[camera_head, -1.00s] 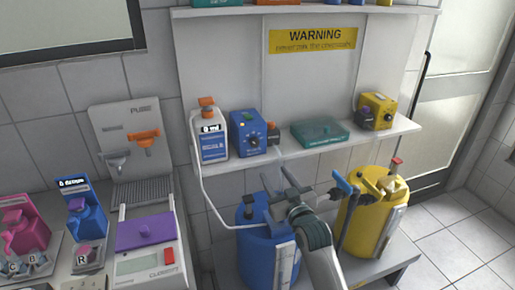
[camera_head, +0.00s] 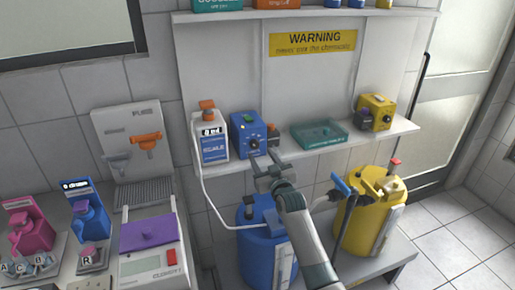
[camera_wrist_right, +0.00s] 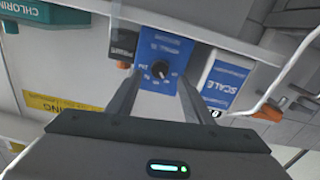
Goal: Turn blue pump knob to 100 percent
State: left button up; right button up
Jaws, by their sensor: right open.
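The blue pump (camera_head: 246,135) stands on the shelf between the white bottle and the teal box. Its front knob (camera_head: 254,143) is small and dark with a white pointer and a printed dial around it. In the right wrist view the knob (camera_wrist_right: 160,69) lies ahead, between the lines of my two fingers. My right gripper (camera_head: 264,162) is open and empty, just below and in front of the pump, apart from the knob. The fingers also show in the right wrist view (camera_wrist_right: 154,95). My left gripper is not in view.
A white scale bottle (camera_head: 213,140) stands close left of the pump, and a teal box (camera_head: 320,134) lies to its right. A yellow pump (camera_head: 376,112) is at the shelf's right end. Blue (camera_head: 256,245) and yellow (camera_head: 366,222) barrels stand below the shelf.

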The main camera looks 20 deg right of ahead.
aim_at(256, 146)
jog(key=shift+w+p, duration=0.35)
jog(key=shift+w, duration=2.15)
jog(key=c, duration=1.1)
